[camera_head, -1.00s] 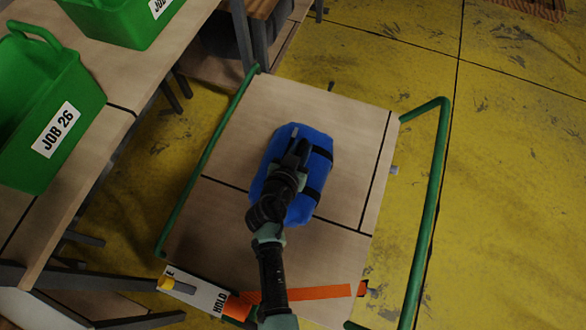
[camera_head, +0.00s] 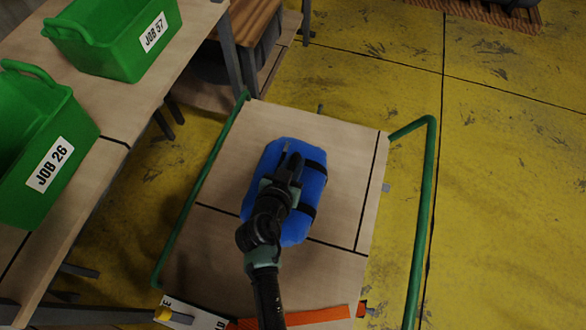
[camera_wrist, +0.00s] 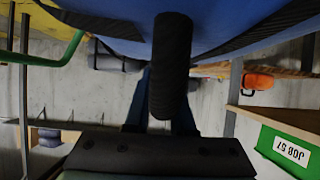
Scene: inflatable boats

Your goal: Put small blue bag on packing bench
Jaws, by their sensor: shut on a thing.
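The small blue bag (camera_head: 310,188) with dark straps is over the wooden top of a green-railed cart (camera_head: 340,150) in the head view. My gripper (camera_head: 289,165) is on top of the bag and shut on it. I cannot tell whether the bag touches the cart top. A wooden bench (camera_head: 118,105) with green bins is at the left; no sign names it the packing bench.
Green bins JOB 26 (camera_head: 30,200) and JOB 57 (camera_head: 110,50) stand on the left bench, with bare wood between and in front. Green rails (camera_head: 424,200) edge the cart. An orange strip (camera_head: 320,315) lies at its near end. Yellow floor (camera_head: 500,200) is open at right.

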